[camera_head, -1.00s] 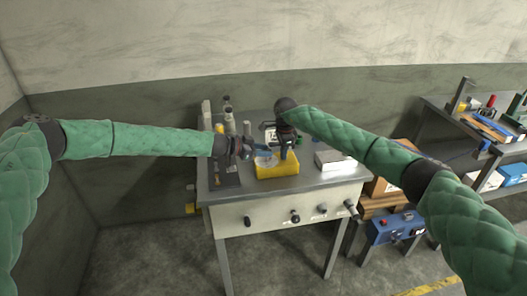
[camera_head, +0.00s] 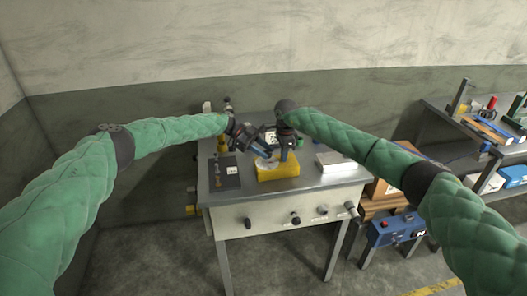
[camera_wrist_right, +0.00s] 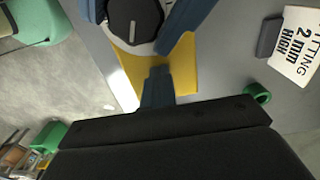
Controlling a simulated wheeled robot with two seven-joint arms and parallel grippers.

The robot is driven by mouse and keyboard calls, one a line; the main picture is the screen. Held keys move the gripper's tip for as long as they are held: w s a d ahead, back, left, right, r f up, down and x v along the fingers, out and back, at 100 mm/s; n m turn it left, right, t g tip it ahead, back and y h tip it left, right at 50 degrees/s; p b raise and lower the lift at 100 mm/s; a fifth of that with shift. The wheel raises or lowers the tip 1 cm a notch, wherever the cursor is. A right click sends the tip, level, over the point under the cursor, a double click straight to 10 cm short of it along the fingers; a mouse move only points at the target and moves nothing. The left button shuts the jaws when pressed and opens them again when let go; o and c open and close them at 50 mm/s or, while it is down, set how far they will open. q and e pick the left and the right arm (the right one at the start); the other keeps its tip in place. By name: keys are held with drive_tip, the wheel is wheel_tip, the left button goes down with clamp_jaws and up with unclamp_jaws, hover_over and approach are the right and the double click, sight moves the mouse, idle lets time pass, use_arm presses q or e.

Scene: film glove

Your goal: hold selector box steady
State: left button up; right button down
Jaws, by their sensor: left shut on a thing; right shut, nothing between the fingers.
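The selector box is a yellow block (camera_head: 278,174) on the bench top, with a pale disc on its upper face. In the right wrist view its yellow face (camera_wrist_right: 184,72) shows around a black knob (camera_wrist_right: 135,18) with a white line. My left gripper (camera_head: 266,154) reaches down to the box from the left. Its two blue fingers lie either side of the knob and appear shut on it. My right gripper (camera_head: 285,154) is shut and empty, pointing down at the box. Its fingertips (camera_wrist_right: 159,72) overlap the yellow face; contact is unclear.
The metal bench (camera_head: 322,183) carries a dark tray (camera_head: 224,178) at left and a pale flat box (camera_head: 335,161) at right. A card reading "FITTING 2 mm HIGH" (camera_wrist_right: 297,45) lies near the right gripper.

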use_arm(q)
drive_tip(key=shift+w+d+m+g+y, duration=0.15)
drive_tip(key=shift+m+g+y, duration=0.3)
drive_tip(key=shift+m+g, duration=0.3)
drive_tip(key=shift+d+m+g+y, duration=0.1)
drive_tip(key=shift+m+g+y, duration=0.35)
drive_tip(key=shift+m+g, duration=0.6)
drive_tip(key=shift+m, duration=0.1)
drive_tip(key=o, duration=1)
drive_tip(key=shift+c, duration=0.2)
drive_tip(key=shift+a, duration=0.1)
drive_tip(key=shift+a+n, duration=0.1)
drive_tip(key=shift+n, duration=0.3)
drive_tip(key=shift+t, duration=0.5)
